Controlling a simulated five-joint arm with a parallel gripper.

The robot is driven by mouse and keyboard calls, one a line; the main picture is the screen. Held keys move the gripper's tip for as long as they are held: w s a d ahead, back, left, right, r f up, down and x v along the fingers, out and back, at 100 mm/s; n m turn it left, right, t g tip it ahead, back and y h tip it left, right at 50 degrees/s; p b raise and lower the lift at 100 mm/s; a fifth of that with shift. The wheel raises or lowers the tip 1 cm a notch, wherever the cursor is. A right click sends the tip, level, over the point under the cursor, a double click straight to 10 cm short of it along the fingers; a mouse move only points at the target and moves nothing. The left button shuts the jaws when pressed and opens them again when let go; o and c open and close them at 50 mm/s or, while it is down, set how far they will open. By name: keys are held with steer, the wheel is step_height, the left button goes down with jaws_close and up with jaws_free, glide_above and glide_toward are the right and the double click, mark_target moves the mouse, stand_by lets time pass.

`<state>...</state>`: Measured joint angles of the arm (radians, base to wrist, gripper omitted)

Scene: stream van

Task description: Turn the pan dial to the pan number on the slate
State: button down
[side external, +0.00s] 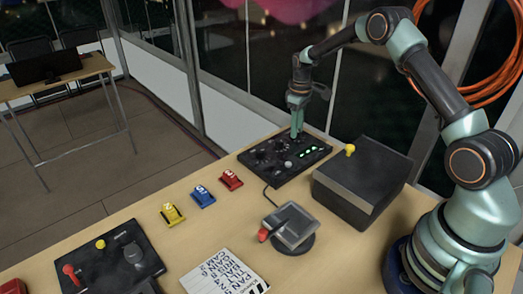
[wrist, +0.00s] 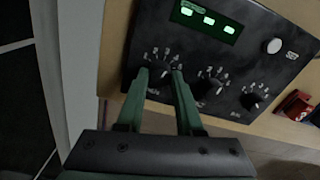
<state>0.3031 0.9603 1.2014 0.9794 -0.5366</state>
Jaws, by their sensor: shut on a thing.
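The black control panel (side external: 280,158) lies on the table with several dials and a lit green display. My gripper (side external: 296,134) points down at the panel's far side. In the wrist view my gripper (wrist: 160,73) is shut on the dial (wrist: 160,82) at the left end of a row of three. White numbers ring this dial, but its pointer is hidden between the fingers and its label cannot be read. The middle dial (wrist: 211,88) and right dial (wrist: 255,97) stand free. The white slate (side external: 225,274) lies at the front edge; its lettering is too small to read surely.
A black box with a yellow knob (side external: 363,180) stands right of the panel. Red, blue and yellow numbered blocks (side external: 202,196) lie to the left. A lever box (side external: 112,262) is at the front left.

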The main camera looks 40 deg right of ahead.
steer(key=m, duration=0.4)
steer(key=shift+m, duration=2.2)
steer(key=c, duration=0.5)
jaws_free()
steer(key=shift+c, duration=0.2)
steer(key=shift+r, duration=0.1)
step_height(320, 180, up, 12)
